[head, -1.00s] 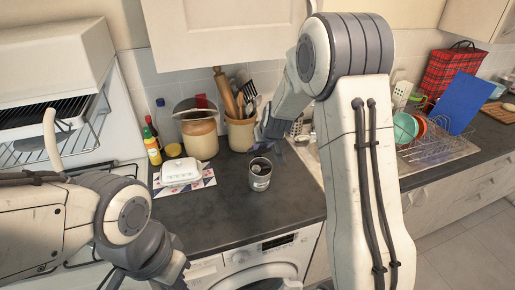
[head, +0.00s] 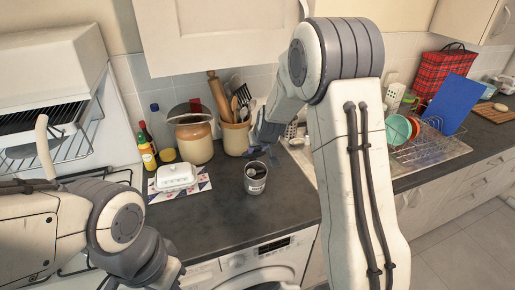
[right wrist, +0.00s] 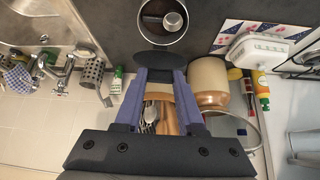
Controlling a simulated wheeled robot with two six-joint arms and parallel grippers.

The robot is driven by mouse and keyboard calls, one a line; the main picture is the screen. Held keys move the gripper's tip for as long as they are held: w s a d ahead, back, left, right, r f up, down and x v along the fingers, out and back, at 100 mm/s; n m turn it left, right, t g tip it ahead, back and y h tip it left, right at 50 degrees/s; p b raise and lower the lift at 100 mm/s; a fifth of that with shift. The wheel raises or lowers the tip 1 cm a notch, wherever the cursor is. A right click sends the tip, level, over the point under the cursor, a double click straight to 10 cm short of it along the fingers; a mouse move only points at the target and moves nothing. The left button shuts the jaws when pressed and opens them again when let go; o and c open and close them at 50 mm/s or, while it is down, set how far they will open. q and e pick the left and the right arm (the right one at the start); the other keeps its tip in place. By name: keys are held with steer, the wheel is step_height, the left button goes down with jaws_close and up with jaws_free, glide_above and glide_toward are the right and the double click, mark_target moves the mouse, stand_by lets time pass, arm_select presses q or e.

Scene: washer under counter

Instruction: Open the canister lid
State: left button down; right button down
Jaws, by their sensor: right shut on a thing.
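A small grey metal canister (head: 256,181) stands upright on the dark counter, above the washer. Its top is open, and a metal scoop or cup (right wrist: 172,21) shows inside it in the right wrist view. My right gripper (right wrist: 160,77) is shut on a dark round lid (right wrist: 160,62). The lid is off the canister, close beside its rim as seen from the wrist. In the head view my right gripper (head: 266,142) is just behind the canister, partly hidden by my arm. My left arm reaches in at lower left; its fingertips are not clearly seen.
Behind the canister stand a stoneware jar (head: 194,142) and a utensil pot (head: 236,138). A white butter dish (head: 176,176) lies on a patterned mat to the left. A dish rack (head: 432,150) stands at right. The front counter is clear.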

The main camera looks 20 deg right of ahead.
steer(key=shift+c, duration=2.4)
jaws_free()
steer(key=shift+r, duration=0.1)
steer(key=v, duration=1)
steer(key=shift+s, duration=0.15)
steer(key=shift+a+r, duration=0.1)
